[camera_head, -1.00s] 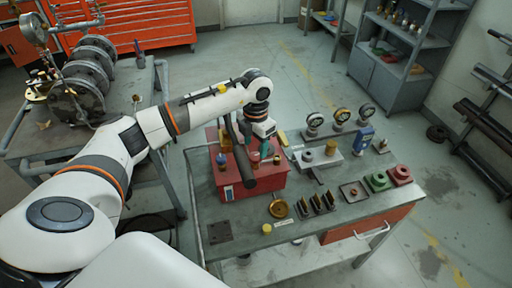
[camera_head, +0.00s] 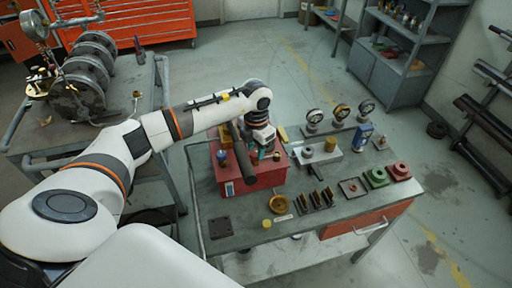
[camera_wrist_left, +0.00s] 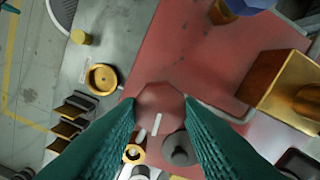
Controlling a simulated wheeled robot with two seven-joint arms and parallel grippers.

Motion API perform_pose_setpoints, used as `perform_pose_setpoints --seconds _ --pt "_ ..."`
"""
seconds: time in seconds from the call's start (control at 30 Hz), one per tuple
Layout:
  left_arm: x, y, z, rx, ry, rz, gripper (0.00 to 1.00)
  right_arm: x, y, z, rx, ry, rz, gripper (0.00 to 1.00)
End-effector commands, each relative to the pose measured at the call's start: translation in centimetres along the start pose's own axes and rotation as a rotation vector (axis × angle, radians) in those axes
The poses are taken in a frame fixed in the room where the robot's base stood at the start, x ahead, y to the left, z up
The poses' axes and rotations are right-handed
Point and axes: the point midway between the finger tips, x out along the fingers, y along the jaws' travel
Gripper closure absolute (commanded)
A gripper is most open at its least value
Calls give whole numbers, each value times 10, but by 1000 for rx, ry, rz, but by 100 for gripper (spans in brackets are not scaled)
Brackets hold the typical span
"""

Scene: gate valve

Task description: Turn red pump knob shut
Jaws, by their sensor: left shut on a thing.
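The red pump is a box-like body (camera_head: 262,183) on the left part of the workbench in the head view. In the left wrist view its red top (camera_wrist_left: 205,65) fills the middle. The faceted red knob (camera_wrist_left: 160,97) with a white line sits between the teal fingers of my left gripper (camera_wrist_left: 161,108). The gripper is shut on the knob, one finger on each side. In the head view, my left gripper (camera_head: 265,153) points down at the pump's top, and the wrist hides the knob. My right gripper is not in view.
A dark bar (camera_head: 242,152) and a brass block (camera_wrist_left: 285,82) stand close to the gripper on the pump. A brass ring (camera_head: 279,204), black brackets, gauges (camera_head: 314,118) and green and red parts sit on the bench (camera_head: 335,205).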

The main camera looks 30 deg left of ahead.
Motion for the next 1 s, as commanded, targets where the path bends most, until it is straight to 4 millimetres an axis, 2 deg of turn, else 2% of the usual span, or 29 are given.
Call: perform_pose_setpoints --seconds 0.37,1.0 --pt "2 0 -1 138 3 -2 89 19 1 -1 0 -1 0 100" --pt "2 1 0 699 4 -3 89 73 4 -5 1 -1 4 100"
